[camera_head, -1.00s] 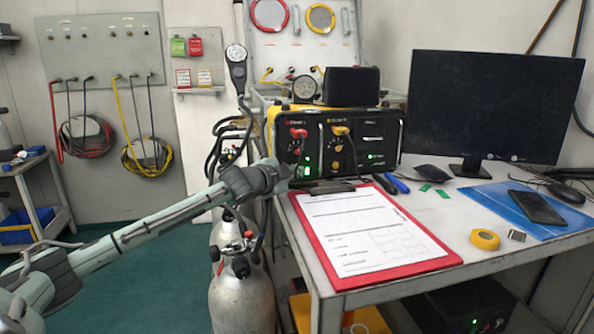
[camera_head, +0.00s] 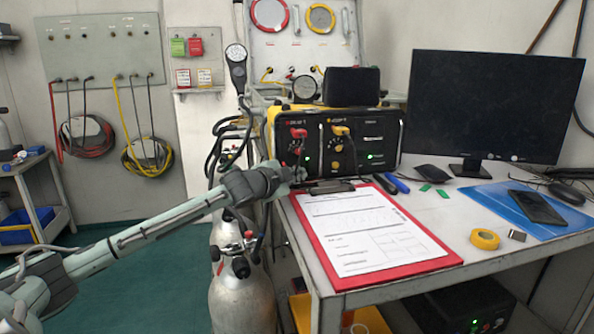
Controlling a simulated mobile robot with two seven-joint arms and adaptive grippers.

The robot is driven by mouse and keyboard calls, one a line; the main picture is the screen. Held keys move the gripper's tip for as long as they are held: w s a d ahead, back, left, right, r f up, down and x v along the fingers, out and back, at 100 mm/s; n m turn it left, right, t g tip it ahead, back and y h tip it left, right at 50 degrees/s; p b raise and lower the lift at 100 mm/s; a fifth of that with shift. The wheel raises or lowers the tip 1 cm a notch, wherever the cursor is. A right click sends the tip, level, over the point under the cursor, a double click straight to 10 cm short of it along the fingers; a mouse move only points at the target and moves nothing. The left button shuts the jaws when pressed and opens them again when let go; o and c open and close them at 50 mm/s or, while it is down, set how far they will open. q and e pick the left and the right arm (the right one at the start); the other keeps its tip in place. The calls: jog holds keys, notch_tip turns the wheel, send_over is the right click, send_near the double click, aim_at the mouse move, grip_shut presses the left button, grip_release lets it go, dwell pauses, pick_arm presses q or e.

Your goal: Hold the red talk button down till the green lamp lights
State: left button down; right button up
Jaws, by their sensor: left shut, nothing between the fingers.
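The black diver air panel box (camera_head: 385,135) with a yellow left edge stands at the back of the bench. A red fitting (camera_head: 298,133) and a yellow fitting (camera_head: 341,131) show on its front. I cannot pick out the red talk button; the gripper covers the lower left of the panel face. My left gripper (camera_head: 299,174) is shut and empty, its tip in front of that part; contact cannot be told. My right gripper is not in view.
A red clipboard (camera_head: 437,268) with paper lies just in front of the panel. A monitor (camera_head: 495,105), blue folder (camera_head: 485,196) and yellow tape roll (camera_head: 485,239) are to the right. Gas cylinders (camera_head: 240,300) stand left of the bench, below my arm.

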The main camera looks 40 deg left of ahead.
aim_at(303, 195)
pick_arm(q)
jog(key=shift+s+d, duration=1.6)
jog(key=shift+d, duration=0.3)
